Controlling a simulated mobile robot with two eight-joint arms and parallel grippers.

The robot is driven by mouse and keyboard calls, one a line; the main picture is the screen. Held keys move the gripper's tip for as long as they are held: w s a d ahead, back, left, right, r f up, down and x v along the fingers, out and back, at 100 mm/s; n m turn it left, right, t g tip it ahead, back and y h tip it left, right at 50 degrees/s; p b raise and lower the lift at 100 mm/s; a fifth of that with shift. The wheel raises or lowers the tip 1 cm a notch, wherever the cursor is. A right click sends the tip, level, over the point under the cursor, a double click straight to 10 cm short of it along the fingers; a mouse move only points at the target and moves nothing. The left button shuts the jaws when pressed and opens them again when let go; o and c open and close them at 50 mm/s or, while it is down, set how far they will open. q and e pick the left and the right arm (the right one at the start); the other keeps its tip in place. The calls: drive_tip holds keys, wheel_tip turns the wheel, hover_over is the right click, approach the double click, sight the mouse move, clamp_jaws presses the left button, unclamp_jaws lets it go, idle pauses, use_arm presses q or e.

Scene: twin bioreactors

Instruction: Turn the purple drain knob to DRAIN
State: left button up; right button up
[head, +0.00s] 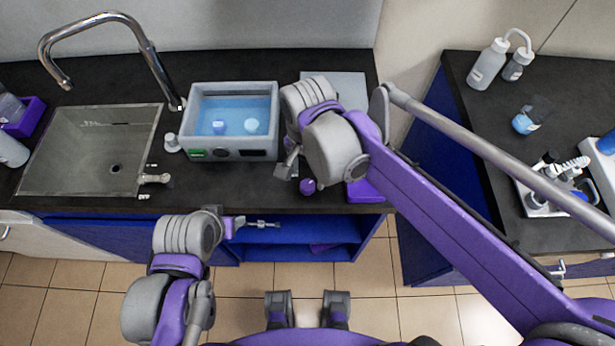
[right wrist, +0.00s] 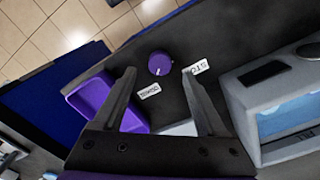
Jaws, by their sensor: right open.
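The purple drain knob (head: 307,186) stands on the dark counter near its front edge. In the right wrist view the knob (right wrist: 160,62) has a short white mark on its lower side. One white label (right wrist: 149,91) lies below it and another label (right wrist: 197,68) to its right; their small upside-down print is hard to read. My right gripper (right wrist: 159,76) is open and empty, its fingertips apart on either side of the view to the knob, with no contact visible. My left gripper (head: 263,224) is in front of the counter edge, seen edge-on, away from the knob.
A grey water bath (head: 234,150) with blue water stands left of the knob. A purple tray (right wrist: 84,97) is on the knob's other side. A sink (head: 80,160) with a tap is at the left. A side counter (head: 475,115) with bottles is at the right.

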sight(308, 185)
wheel_tip(308, 185, up, 6)
drive_tip(key=shift+r, duration=0.25)
idle(0.5)
drive_tip(key=s+d+f+n, duration=0.1)
drive_tip(key=d, duration=0.2)
drive_tip(key=s+d+n+t+p, duration=0.1)
drive_tip(key=d, duration=0.2)
drive_tip(key=d+f+t+p, duration=0.1)
drive_tip(key=d, duration=0.2)
drive_tip(key=shift+s+d+f+n+y, duration=0.15)
drive_tip(key=shift+s+f+n+y, duration=0.15)
drive_tip(key=shift+s+f+n, duration=0.1)
drive_tip(key=s+d+f+n+t+p, duration=0.1)
drive_tip(key=s+d+f+n+t, duration=0.2)
drive_tip(key=d, duration=0.5)
wheel_tip(308, 185, down, 2)
drive_tip(key=shift+s+d+n, duration=0.15)
drive_tip(key=shift+s+n, duration=0.45)
drive_tip(key=shift+s, duration=0.5)
